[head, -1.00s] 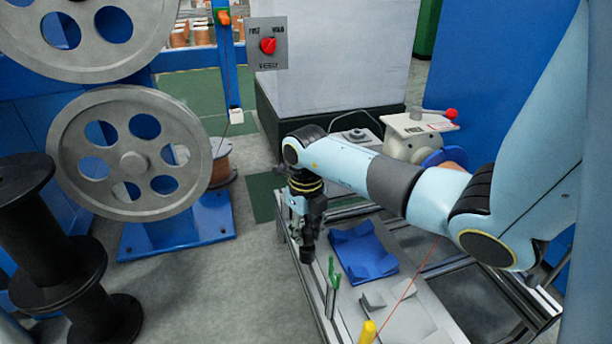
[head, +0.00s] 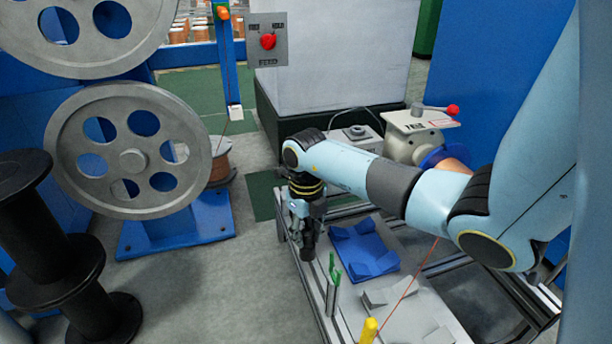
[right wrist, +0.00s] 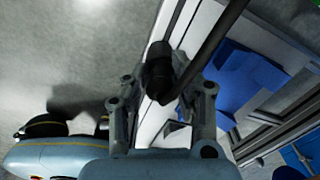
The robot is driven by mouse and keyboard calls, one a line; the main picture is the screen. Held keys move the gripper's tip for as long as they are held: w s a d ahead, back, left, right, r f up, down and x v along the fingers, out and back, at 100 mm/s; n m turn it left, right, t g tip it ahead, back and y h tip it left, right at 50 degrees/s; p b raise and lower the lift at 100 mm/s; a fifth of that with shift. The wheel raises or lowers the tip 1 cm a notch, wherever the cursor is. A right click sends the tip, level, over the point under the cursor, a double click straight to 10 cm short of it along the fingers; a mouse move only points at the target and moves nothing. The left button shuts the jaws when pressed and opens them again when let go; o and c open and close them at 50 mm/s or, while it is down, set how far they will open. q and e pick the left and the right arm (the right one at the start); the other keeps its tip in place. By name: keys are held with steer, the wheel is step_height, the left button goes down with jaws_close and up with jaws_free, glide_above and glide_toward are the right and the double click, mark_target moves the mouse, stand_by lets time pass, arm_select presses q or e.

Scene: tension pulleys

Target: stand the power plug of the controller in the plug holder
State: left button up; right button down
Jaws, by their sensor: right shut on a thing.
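My right gripper (head: 305,236) is shut on a black power plug (head: 307,253), which hangs below the fingers in the head view. In the right wrist view the plug (right wrist: 158,72) sits between the two fingers, with a thick black cable running past it to the upper right. The plug is over the left edge of the bench; I cannot tell its height. Just right of it stands a green two-pronged piece on a grey post (head: 333,272). I cannot tell which fixture is the plug holder. A grey box with a round knob (head: 355,134) may be the controller.
A blue tray (head: 366,252) lies on the bench (head: 408,322), right of the gripper. A yellow-topped post (head: 369,329) stands in front, near a thin red wire. Large grey pulleys (head: 132,160) and a black spool (head: 65,265) stand at the left. Open floor lies between them.

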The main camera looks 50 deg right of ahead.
stand_by(0.4)
steer(key=c, duration=1)
jaws_free()
step_height(320, 180, up, 12)
steer(key=shift+f, duration=0.1)
